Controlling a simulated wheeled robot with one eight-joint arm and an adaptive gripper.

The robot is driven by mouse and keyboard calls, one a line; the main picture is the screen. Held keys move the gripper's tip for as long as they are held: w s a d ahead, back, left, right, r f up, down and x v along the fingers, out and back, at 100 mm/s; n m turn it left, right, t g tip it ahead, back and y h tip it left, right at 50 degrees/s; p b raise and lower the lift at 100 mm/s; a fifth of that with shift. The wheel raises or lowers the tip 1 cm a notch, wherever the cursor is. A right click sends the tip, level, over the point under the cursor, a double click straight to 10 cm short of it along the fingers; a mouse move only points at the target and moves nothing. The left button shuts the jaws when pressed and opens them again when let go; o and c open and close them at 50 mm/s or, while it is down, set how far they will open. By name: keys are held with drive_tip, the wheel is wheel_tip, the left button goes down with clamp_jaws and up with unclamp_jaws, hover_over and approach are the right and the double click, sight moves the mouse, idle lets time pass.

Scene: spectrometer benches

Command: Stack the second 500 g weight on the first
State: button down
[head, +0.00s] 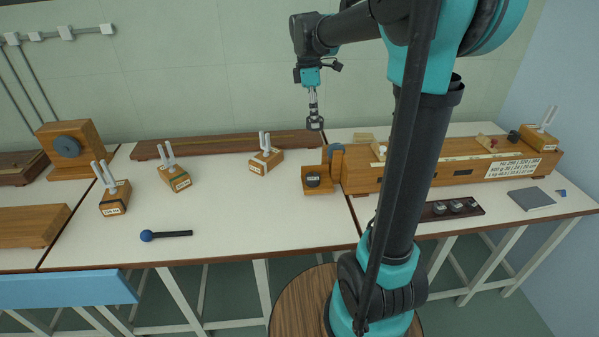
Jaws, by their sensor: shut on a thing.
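My gripper (313,108) hangs from the arm above the back of the bench, pointing down. It is shut on a small dark weight (314,123), held in the air. Another dark weight (312,180) sits on the small wooden platform (318,191) at the left end of the long wooden instrument (465,171). My gripper appears above this platform in the picture, clear of the weight on it. The markings on the weights are too small to read.
A dark rack (428,215) with several small weights lies in front of the instrument, partly behind my arm. A grey plate (531,198) lies right. Bench between is clear.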

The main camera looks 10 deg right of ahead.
wheel_tip(320, 180, down, 19)
drive_tip(key=shift+f, duration=0.15)
idle(0.5)
drive_tip(key=shift+f, duration=0.15)
drive_tip(key=c, duration=0.8)
unclamp_jaws()
wheel_tip(320, 180, up, 12)
drive_tip(key=a, duration=0.1)
drive_tip(key=s+d+f+m+t, duration=0.1)
drive_tip(key=s+f+m, duration=0.3)
drive_tip(key=s, duration=0.3)
drive_tip(key=s+d+f+m+t+y, duration=0.1)
drive_tip(key=s+d+f+m+t, duration=0.1)
drive_tip(key=s+f+m, duration=0.2)
drive_tip(key=s+d+f+m+t, duration=0.1)
drive_tip(key=s+f+m, duration=0.3)
drive_tip(key=s+m, duration=0.4)
drive_tip(key=shift+s+d+f, duration=0.1)
drive_tip(key=shift+s+d, duration=0.2)
drive_tip(key=shift+s, duration=0.5)
drive_tip(key=shift+s+d+f, duration=0.1)
drive_tip(key=shift+s+d, duration=0.2)
drive_tip(key=shift+s, duration=0.45)
